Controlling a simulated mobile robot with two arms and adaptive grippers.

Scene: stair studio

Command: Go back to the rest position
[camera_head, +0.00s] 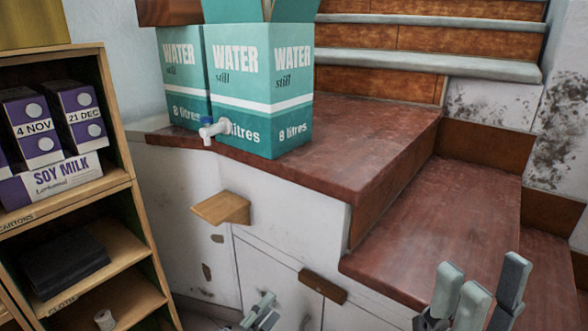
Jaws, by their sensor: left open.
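My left gripper (261,309) shows small at the bottom edge, low in front of the white cupboard front under the landing. It is open, and I see nothing in it. My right gripper (486,276) is at the bottom right, in front of the red-brown steps. Its grey fingers point up with a gap between them, and nothing shows in the gap. Both arms are mostly cut off by the bottom of the picture.
Teal water boxes (262,100) stand on the red-brown landing (375,125), one with a white tap (213,130). Left is a wooden shelf (122,170) with soy milk cartons (79,115) and dark cloth (62,262). A small wooden ledge (222,207) juts from the white front.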

